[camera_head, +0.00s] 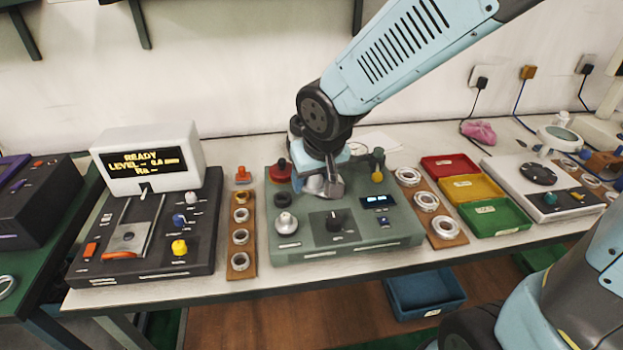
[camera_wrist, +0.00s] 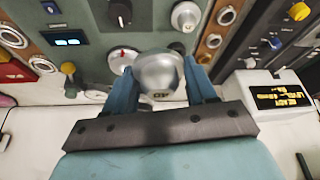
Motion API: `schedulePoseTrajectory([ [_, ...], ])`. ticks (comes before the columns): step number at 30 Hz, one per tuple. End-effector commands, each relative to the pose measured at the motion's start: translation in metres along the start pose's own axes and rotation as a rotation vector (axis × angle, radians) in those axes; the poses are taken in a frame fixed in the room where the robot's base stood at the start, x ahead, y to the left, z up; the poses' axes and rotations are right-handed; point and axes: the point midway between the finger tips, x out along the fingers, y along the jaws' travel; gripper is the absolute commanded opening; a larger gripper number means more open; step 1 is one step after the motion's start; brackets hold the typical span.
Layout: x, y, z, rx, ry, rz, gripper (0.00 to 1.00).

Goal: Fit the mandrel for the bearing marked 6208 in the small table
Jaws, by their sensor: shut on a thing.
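My gripper (camera_wrist: 160,85) is shut on a smooth silver mandrel (camera_wrist: 160,72), with one blue finger on each side. Its face carries a small dark mark that looks like "40", upside down in the wrist view. In the head view my gripper (camera_head: 325,187) is low over the back middle of the green machine (camera_head: 345,252); I cannot tell whether the mandrel touches it. A round silver part with a red mark (camera_wrist: 121,58) is beside the mandrel. Another silver domed piece (camera_head: 285,223) stands at the machine's front left. I cannot read a 6208 marking.
Wooden boards with several rings flank the machine, left (camera_head: 243,270) and right (camera_head: 420,185). A dark tester with a lit display (camera_head: 145,160) stands further left. Red, yellow and green trays (camera_head: 498,217) lie at right. A red knob (camera_head: 281,170) and yellow lever (camera_head: 377,175) are near my gripper.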

Motion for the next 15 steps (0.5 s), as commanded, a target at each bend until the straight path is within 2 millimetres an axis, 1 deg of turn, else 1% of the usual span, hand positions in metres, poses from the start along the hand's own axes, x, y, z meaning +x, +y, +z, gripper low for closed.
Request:
schedulePoseTrajectory([
  [15, -0.024, -0.001, -0.011, 0.000, 0.004, -0.001, 0.09],
])
